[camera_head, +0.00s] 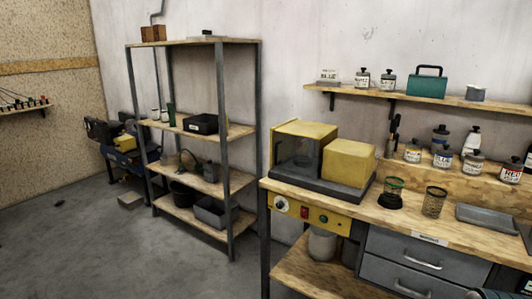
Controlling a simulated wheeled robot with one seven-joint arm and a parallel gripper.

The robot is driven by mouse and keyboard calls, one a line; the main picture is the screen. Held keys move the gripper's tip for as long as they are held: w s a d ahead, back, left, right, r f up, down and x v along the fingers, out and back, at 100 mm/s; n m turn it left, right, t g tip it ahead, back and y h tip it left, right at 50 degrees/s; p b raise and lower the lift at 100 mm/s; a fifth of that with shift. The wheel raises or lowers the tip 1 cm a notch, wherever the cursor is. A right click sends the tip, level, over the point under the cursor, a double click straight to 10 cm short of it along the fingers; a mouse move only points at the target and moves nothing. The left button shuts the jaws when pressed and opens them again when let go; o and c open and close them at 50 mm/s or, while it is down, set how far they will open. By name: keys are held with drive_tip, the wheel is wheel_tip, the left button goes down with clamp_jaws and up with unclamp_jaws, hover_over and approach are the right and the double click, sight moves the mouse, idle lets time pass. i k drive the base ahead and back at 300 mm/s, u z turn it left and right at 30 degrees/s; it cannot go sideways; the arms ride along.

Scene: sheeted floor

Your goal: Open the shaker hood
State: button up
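The shaker is a yellow machine on a dark base (318,187) at the left end of the wooden workbench. Its hood (297,152) is a box with a yellow top and dark see-through sides, and it looks closed down on the base. A yellow housing (350,163) stands to the right of the hood. I cannot make out what is inside the hood. A yellow control panel (308,214) with a dial, a red and a green button is on the bench front below it.
The workbench (408,218) also holds two mesh cups (434,202) and a grey tray (490,217). Several bottles and jars stand on ledges behind. A metal shelf rack (222,130) stands to the left. The grey floor (110,255) in front is open.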

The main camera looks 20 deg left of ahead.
sight(324, 134)
drive_tip(key=u, duration=0.9)
drive_tip(key=i, duration=1.4)
drive_tip(key=u, duration=0.9)
drive_tip(key=i, duration=0.3)
